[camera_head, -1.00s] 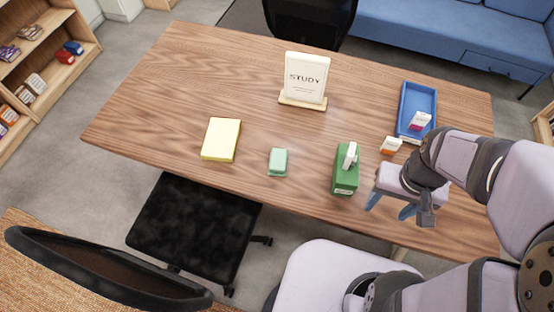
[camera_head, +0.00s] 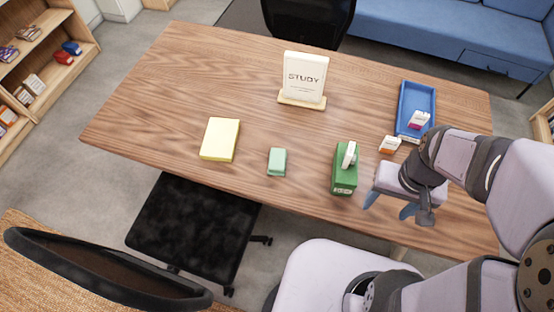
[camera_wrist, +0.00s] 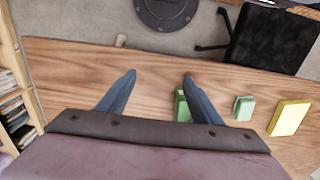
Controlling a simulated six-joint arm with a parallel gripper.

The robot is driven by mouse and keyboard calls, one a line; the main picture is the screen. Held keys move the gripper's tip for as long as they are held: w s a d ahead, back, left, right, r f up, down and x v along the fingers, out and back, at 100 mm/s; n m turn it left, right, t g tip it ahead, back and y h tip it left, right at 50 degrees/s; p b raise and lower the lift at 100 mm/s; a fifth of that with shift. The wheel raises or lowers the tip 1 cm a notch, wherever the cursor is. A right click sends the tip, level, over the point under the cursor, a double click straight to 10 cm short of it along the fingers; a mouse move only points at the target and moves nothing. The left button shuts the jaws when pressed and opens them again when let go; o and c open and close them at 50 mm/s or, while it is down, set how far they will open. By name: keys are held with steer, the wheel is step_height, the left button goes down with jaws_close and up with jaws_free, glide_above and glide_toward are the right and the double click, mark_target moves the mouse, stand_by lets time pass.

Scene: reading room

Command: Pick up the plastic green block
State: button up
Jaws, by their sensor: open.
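A small pale green block (camera_head: 277,161) lies on the wooden table near its front edge; it also shows in the wrist view (camera_wrist: 243,108). A larger dark green box (camera_head: 344,170) stands to its right, with a small white item (camera_head: 349,155) on top. My gripper (camera_head: 390,206) is open and empty, to the right of the dark green box. In the wrist view, one finger of my gripper (camera_wrist: 159,77) partly hides the dark green box (camera_wrist: 180,107). The pale green block is farther off, clear of both fingers.
A yellow book or pad (camera_head: 220,139) lies left of the pale green block. A STUDY sign (camera_head: 304,78) stands behind. A small white and orange box (camera_head: 390,145) and a blue tray (camera_head: 405,99) are at the right. The wooden table (camera_head: 180,90) is bare at left.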

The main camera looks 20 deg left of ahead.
steer(key=shift+r, duration=2.35)
step_height(320, 180, up, 4)
steer(key=n+t+y+b, duration=0.4)
steer(key=t+y+b, duration=0.3)
steer(key=t+b, duration=0.5)
glide_above(277, 161)
steer(key=a, duration=0.1)
steer(key=s+d+f+m+t+h+b, duration=0.1)
steer(key=s+d+f+h+b, duration=0.1)
steer(key=s+f+h+b, duration=0.3)
steer(key=shift+m+y, duration=0.3)
steer(key=shift+y, duration=0.1)
steer(key=f, duration=1.5)
steer(key=shift+s+d+f, duration=0.25)
steer(key=shift+s+f, duration=0.05)
steer(key=shift+f, duration=0.4)
steer(key=shift+w, duration=0.1)
